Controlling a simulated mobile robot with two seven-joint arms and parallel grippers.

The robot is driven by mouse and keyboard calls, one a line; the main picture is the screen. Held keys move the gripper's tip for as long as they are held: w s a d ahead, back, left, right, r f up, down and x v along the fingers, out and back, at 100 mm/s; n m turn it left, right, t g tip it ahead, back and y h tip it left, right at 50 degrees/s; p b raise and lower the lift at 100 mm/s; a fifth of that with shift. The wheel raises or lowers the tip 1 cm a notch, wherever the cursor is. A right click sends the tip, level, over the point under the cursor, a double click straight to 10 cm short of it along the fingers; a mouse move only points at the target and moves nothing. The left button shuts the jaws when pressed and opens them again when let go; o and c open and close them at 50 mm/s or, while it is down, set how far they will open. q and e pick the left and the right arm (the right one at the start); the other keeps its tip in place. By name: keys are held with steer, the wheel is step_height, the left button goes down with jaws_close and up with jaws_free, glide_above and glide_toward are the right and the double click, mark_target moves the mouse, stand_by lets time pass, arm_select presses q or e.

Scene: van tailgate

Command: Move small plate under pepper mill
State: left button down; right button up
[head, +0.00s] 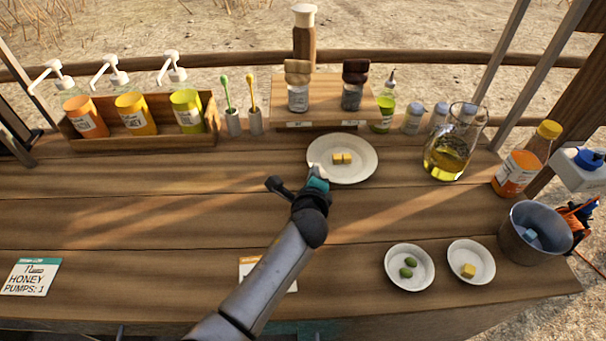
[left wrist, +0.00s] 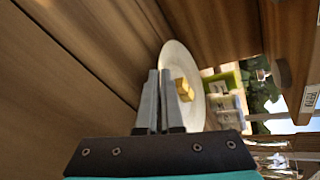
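A round cream plate (head: 357,150) with a few yellow cubes lies on the wooden counter in front of the raised wooden stand. My left gripper (head: 318,178) is at its near left rim. In the left wrist view the fingers (left wrist: 157,88) are nearly together, with the plate's rim (left wrist: 198,84) appearing between them; the contact itself is partly hidden. A tall brown mill with a cream top (head: 304,38) stands at the back of the stand. Two smaller dishes, one with green olives (head: 399,284) and one with a yellow cube (head: 482,252), sit front right. My right gripper is out of view.
On the stand (head: 332,118) are two shakers. Pump bottles in a wooden box (head: 150,147) stand back left. A glass jug (head: 452,150), an orange-labelled bottle (head: 520,170) and a metal bucket (head: 510,246) are at right. The counter's left middle is clear.

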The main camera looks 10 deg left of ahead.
arm_select(q)
steer(key=shift+d, duration=0.2)
steer(key=c, duration=1.1)
jaws_free()
steer(key=shift+o, duration=0.5)
steer(key=shift+f, duration=0.1)
steer(key=shift+a+f, duration=0.1)
steer(key=shift+s, duration=0.1)
steer(key=p+v, duration=0.1)
steer(key=v, duration=0.4)
steer(key=p+v, duration=0.1)
steer(key=v, duration=0.4)
steer(key=p+v, duration=0.1)
steer(key=v, duration=0.4)
steer(key=shift+r+p, duration=0.4)
